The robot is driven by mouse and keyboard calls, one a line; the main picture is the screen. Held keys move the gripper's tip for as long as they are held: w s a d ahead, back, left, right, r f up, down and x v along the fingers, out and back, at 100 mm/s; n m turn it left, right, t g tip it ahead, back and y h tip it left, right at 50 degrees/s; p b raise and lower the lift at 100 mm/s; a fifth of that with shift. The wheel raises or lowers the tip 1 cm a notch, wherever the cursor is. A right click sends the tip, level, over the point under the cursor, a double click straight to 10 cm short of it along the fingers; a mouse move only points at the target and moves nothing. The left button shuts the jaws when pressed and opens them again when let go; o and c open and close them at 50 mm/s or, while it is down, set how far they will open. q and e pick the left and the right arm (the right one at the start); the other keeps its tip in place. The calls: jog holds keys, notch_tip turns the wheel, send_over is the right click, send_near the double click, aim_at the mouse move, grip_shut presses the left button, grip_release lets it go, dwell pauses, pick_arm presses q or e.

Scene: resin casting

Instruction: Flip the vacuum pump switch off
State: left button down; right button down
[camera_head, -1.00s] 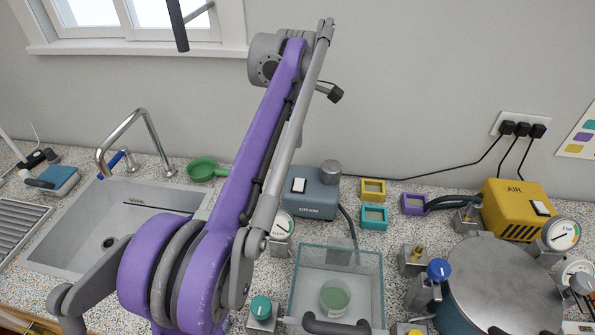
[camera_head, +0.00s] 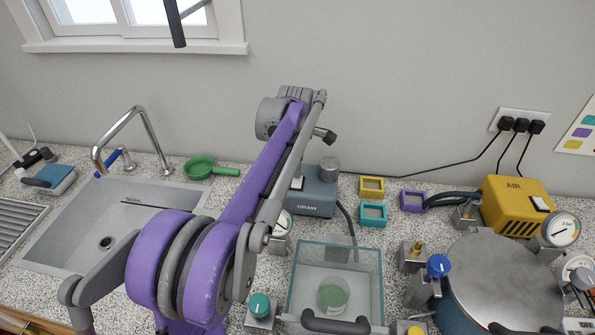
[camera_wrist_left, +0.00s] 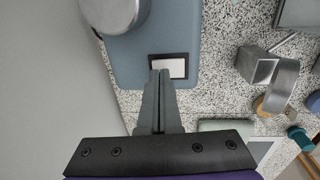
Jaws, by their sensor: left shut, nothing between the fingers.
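The vacuum pump is a blue-grey box (camera_head: 318,195) marked DRAW with a grey cylinder on top, behind the glass tank. Its white rocker switch (camera_head: 297,183) shows just right of my left arm; which way it is tipped is unclear. In the left wrist view the switch (camera_wrist_left: 172,67) sits in a dark frame on the pump's top (camera_wrist_left: 135,52). My left gripper (camera_wrist_left: 160,76) is shut and empty, its fingertips overlapping the near left edge of the switch. I cannot tell whether they touch. In the head view my arm hides the fingers. My right gripper is out of view.
A glass tank (camera_head: 377,277) holding a green-filled cup stands in front of the pump. Yellow, teal and purple frames lie right of the pump. A yellow AIR unit (camera_head: 511,200) and a large lidded pot (camera_head: 500,285) stand farther right. The sink (camera_head: 60,255) is left.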

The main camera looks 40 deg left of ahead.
pick_arm(q)
jog(key=shift+f, duration=0.4)
jog(key=shift+w+f, duration=0.1)
jog(key=shift+f, duration=0.1)
dwell(0.3)
jog(key=shift+s+d, duration=0.3)
jog(key=shift+s, duration=0.3)
jog(key=shift+s+r, duration=0.1)
jog(key=shift+s, duration=0.1)
jog(key=shift+w+r, duration=0.1)
